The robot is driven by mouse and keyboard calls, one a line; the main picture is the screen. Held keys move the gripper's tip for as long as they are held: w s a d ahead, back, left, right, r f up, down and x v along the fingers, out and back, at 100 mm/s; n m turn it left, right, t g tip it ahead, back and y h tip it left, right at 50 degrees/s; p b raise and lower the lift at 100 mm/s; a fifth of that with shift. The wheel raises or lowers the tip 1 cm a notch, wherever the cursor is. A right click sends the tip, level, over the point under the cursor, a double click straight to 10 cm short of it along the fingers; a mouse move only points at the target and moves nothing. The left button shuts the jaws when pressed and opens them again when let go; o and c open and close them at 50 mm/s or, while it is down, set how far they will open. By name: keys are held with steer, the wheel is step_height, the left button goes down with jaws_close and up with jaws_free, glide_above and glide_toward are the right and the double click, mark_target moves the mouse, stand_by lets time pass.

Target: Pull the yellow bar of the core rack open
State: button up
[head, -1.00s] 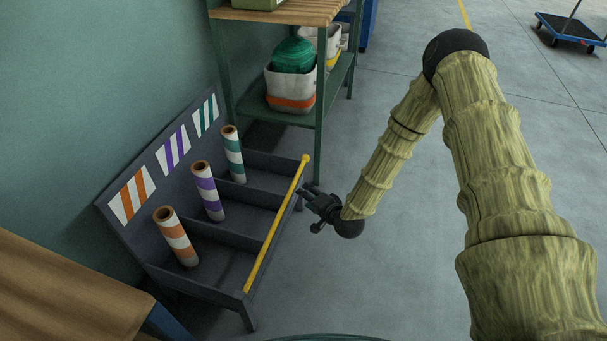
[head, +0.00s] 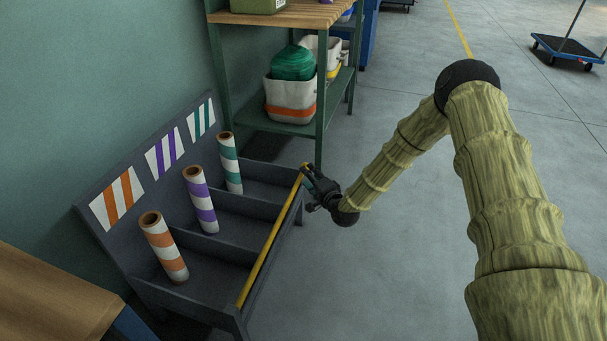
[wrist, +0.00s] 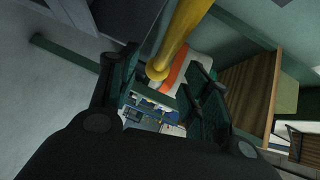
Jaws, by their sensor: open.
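The core rack (head: 188,291) is a dark grey sloped bin against the wall, with three compartments. Its yellow bar (head: 264,248) runs along the front edge, from the near corner to the far one. My gripper (head: 309,184) is at the bar's far end, on the outer side of the rack. In the wrist view, the yellow bar (wrist: 180,38) with its rounded end comes down between the two spread fingers of my gripper (wrist: 158,90). The gripper is open. I cannot tell whether either finger touches the bar.
Striped rolls in orange (head: 163,246), purple (head: 200,200) and green (head: 230,163) stand in the rack. A green-framed shelf (head: 322,120) with baskets stands just behind the rack's far end. A wooden tabletop (head: 50,300) is at the near left. Open floor (head: 390,270) lies to the right.

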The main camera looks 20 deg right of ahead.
steer(key=shift+b+x, duration=0.8)
steer(key=shift+x, duration=1.9)
jaws_close()
steer(key=shift+s, duration=0.1)
